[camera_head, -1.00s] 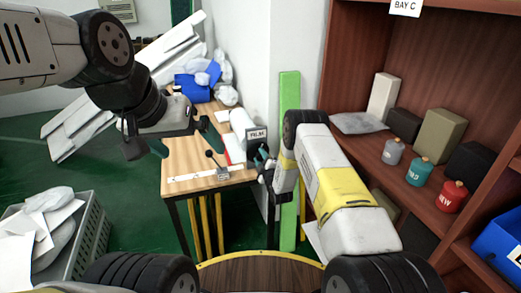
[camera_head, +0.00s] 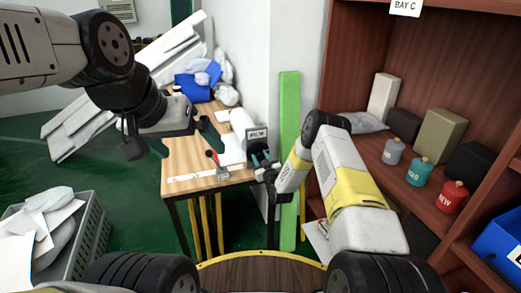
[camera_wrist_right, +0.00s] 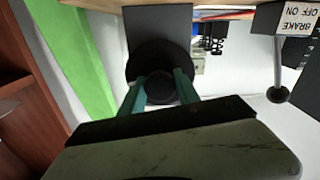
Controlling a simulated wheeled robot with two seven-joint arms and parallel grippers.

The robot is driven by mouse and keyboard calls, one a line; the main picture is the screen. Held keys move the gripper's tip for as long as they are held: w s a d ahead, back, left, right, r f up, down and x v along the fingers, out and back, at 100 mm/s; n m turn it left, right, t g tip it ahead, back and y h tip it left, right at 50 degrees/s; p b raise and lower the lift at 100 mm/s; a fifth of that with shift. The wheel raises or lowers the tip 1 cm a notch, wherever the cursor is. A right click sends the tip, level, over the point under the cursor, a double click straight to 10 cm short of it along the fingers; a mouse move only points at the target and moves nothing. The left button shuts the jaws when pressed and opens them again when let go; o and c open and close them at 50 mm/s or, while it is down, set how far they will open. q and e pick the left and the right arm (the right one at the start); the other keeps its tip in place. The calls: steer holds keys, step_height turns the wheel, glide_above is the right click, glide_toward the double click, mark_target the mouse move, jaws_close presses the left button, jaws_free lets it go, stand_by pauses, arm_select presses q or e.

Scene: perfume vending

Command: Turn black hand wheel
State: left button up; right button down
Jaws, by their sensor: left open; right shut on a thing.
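The black hand wheel (camera_wrist_right: 160,58) shows in the right wrist view as a dark disc with a round black knob (camera_wrist_right: 160,88) towards me. My right gripper (camera_wrist_right: 158,90) has its teal fingers on either side of the knob, shut on it. In the head view the right gripper (camera_head: 263,161) is at the table's right front corner, below the FILM label (camera_head: 257,134), and hides part of the wheel. My left gripper (camera_head: 184,137) is open and empty above the table's left side.
A white roll (camera_head: 240,122) lies on the wooden table (camera_head: 185,160). A green post (camera_head: 288,180) and a brown shelf (camera_head: 400,180) with bottles stand right.

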steer(key=m, duration=0.5)
steer(key=shift+m, duration=0.3)
steer(key=m, duration=1.1)
steer(key=shift+f, duration=0.1)
steer(key=m, duration=0.4)
steer(key=shift+m, duration=0.7)
steer(key=c, duration=0.9)
jaws_free()
steer(key=shift+s, duration=0.1)
